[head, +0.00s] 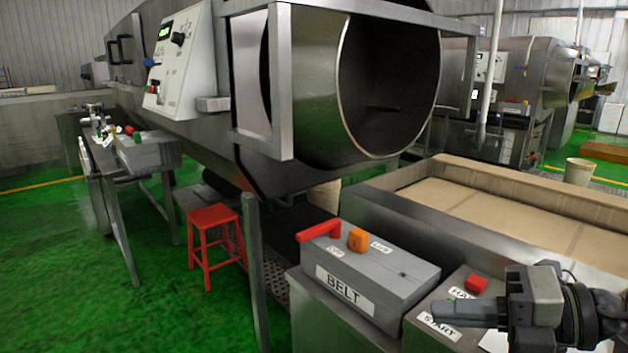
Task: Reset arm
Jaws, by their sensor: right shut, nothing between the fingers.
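My right gripper (436,313) comes in from the right edge in the head view. It is shut and empty, and its fingers point left, over the control box with the START label (440,326). A red button (476,284) on that box shows just behind the gripper. The grey BELT box (372,284) stands to the left of the gripper, with a red handle (318,231) and an orange knob (358,240) on top. I cannot tell whether the gripper touches the START box. My left gripper is not in view.
A large steel drum (388,85) with an open mouth stands behind the boxes. A long bin (465,205) lies to the right. A red stool (214,240) and a side table with a control box (148,153) stand on the left. Green floor (100,310) is clear at front left.

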